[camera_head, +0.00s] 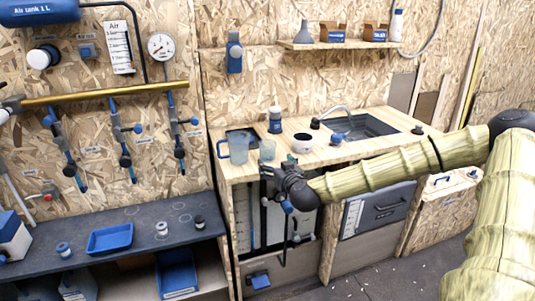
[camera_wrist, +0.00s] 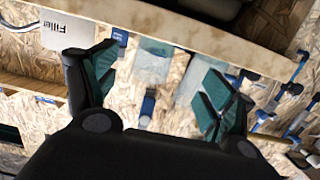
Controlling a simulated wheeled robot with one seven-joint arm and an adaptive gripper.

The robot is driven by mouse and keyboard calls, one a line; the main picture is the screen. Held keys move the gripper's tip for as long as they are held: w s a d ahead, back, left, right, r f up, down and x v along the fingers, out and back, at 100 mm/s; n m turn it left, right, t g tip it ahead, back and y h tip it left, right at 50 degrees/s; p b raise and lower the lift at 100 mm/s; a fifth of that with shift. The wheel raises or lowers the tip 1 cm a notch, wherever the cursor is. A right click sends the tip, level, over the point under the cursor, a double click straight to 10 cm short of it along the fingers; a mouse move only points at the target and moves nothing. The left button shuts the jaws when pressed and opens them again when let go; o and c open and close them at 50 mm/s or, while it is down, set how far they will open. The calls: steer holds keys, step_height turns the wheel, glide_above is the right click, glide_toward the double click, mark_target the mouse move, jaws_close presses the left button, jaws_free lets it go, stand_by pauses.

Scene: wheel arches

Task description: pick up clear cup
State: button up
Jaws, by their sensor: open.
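The clear cup (camera_head: 267,149) is a small translucent tumbler standing on the wooden counter, just right of a translucent jug (camera_head: 238,150) with a blue handle. My gripper (camera_head: 268,172) is at the counter's front edge, right in front of the cup, and hides part of its lower side. In the wrist view the clear cup (camera_wrist: 152,60) shows upside down beyond and between the spread fingers of my gripper (camera_wrist: 160,68). The jug (camera_wrist: 195,75) is beside it, behind the right finger. The fingers are open with nothing between them; they look apart from the cup.
A blue-and-white bottle (camera_head: 275,121) stands behind. A sink (camera_head: 368,128) is at the right. The lower dark bench (camera_head: 130,231) holds a blue tray (camera_head: 110,239).

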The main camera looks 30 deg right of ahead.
mark_target(270, 155)
steer(key=shift+x, duration=1.65)
steer(key=shift+d+r+x, duration=0.15)
steer(key=shift+x, duration=0.75)
steer(key=shift+d+r+x, duration=0.1)
steer(key=shift+d+x, duration=0.05)
steer(key=shift+x, duration=1.6)
steer(key=c, duration=1.1)
